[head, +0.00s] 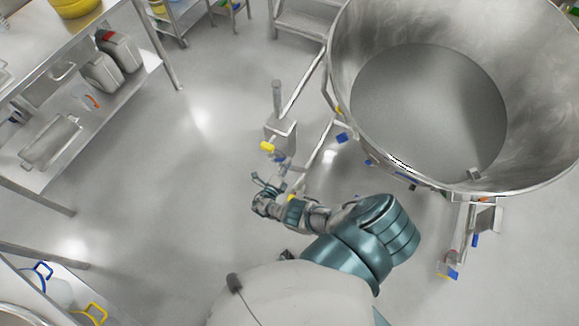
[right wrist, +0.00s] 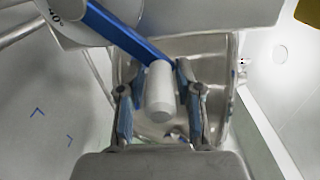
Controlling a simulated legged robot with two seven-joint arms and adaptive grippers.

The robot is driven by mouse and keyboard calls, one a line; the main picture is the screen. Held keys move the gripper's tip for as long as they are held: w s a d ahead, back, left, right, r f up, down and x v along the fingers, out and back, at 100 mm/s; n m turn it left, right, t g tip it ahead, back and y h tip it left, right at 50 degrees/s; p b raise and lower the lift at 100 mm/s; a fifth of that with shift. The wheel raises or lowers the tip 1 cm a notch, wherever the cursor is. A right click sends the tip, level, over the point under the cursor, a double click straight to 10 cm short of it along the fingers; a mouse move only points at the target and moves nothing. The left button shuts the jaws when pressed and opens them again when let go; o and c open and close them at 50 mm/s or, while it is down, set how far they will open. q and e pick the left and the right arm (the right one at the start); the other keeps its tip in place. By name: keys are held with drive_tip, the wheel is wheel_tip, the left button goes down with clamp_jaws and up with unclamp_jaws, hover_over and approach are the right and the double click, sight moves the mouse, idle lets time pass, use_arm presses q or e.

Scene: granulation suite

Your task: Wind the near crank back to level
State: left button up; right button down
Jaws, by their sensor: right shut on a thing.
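The near crank shows in the right wrist view as a blue arm (right wrist: 130,35) with a pale grey knob (right wrist: 160,92) at its lower end. The arm slants from upper left down to the knob. A pale round dial (right wrist: 72,15) with the mark 40 sits at its upper left end. My right gripper (right wrist: 158,75) has a finger on each side of the knob and is shut on it. In the head view my right gripper (head: 264,188) is below a steel box on a post (head: 281,130), and hides much of the crank. My left gripper is not in view.
A large steel bowl (head: 345,60) fills the upper right of the head view. A yellow part (head: 267,147) sits by the box. A shelf unit (head: 100,25) with containers stands at the left. The floor (head: 190,190) between is clear.

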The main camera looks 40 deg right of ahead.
drive_tip(key=shift+w+a+r+t, duration=0.15)
drive_tip(key=shift+w+a+r, duration=0.3)
drive_tip(key=shift+w, duration=0.15)
drive_tip(key=shift+w+a+r+t, duration=0.15)
drive_tip(key=shift+w+a+r, duration=0.15)
drive_tip(key=shift+w+r, duration=0.25)
drive_tip(key=shift+w+a+r, duration=0.15)
drive_tip(key=shift+w+a, duration=0.05)
drive_tip(key=shift+w, duration=0.2)
drive_tip(key=shift+w+a+r, duration=0.15)
drive_tip(key=shift+w, duration=0.2)
drive_tip(key=c, duration=1.5)
unclamp_jaws()
drive_tip(key=shift+w+f, duration=0.15)
drive_tip(key=shift+f, duration=0.05)
drive_tip(key=o, duration=0.5)
drive_tip(key=shift+s+d, duration=0.2)
drive_tip(key=shift+s, duration=0.05)
drive_tip(key=shift+a, duration=0.1)
drive_tip(key=v, duration=1.2)
drive_tip(key=shift+w, duration=0.2)
